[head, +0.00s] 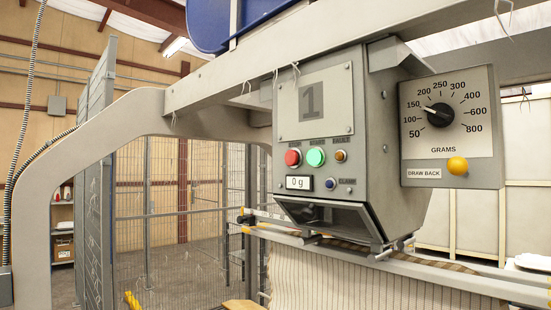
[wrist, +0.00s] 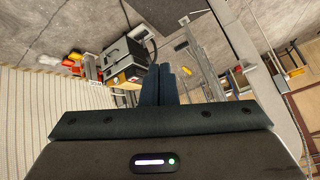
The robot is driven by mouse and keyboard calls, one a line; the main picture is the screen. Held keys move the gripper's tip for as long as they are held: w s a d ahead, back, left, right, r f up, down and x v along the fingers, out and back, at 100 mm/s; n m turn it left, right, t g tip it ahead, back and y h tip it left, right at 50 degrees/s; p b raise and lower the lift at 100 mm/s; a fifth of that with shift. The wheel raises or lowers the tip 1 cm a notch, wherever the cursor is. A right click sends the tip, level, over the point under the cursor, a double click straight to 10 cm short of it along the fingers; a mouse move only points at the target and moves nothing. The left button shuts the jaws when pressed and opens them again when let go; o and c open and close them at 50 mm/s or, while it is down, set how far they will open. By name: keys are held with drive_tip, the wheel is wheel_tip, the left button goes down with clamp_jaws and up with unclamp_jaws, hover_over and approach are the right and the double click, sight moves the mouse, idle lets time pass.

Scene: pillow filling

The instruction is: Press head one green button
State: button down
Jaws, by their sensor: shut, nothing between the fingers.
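The head one control box (head: 325,130) hangs from the pale frame in the head view, marked with a large "1". Its green button (head: 316,157) sits between a red button (head: 293,158) and a small amber fault lamp (head: 340,155). A display (head: 299,183) below reads 0 g, beside a small clamp button (head: 330,184). My gripper (wrist: 167,72) shows only in the wrist view, its fingers together and empty. The green button is not visible in the wrist view, so I cannot tell the distance between them.
A dial panel in grams (head: 440,120) with a yellow draw back button (head: 457,166) is at the right. A striped fabric (head: 340,285) hangs below the box from a rail. Mesh fencing (head: 185,200) stands behind. The wrist view shows a grey floor and a dark machine (wrist: 124,62).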

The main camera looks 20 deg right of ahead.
drive_tip(key=w+a+r+m+t+y, duration=0.1)
drive_tip(key=w+a+r+m+t, duration=0.25)
drive_tip(key=w+r, duration=0.4)
drive_tip(key=w+a+r+m+t, duration=0.2)
drive_tip(key=w+r+t, duration=0.2)
drive_tip(key=r, duration=0.7)
drive_tip(key=w+r+m+t+h, duration=0.35)
drive_tip(key=r+m+t, duration=0.4)
drive_tip(key=r, duration=0.85)
drive_tip(key=s+d+r+m+g+h+p, duration=0.1)
drive_tip(key=s+d+r+m+g+h, duration=0.15)
drive_tip(key=r+m+h, duration=0.6)
drive_tip(key=s+d+r+m+g+h, duration=0.1)
drive_tip(key=d+r+m+g+h, duration=0.15)
drive_tip(key=m+h, duration=0.65)
drive_tip(key=s+d+f+m+g, duration=0.1)
drive_tip(key=s+d+m+g, duration=0.1)
drive_tip(key=m+g, duration=0.4)
drive_tip(key=s+d+f+m+g, duration=0.2)
drive_tip(key=s+m+g, duration=0.2)
drive_tip(key=m, duration=0.8)
drive_tip(key=g, duration=0.2)
drive_tip(key=shift+d+g+p, duration=0.3)
drive_tip(key=shift+d+p, duration=0.1)
drive_tip(key=shift+d+m, duration=0.1)
drive_tip(key=shift+m, duration=0.15)
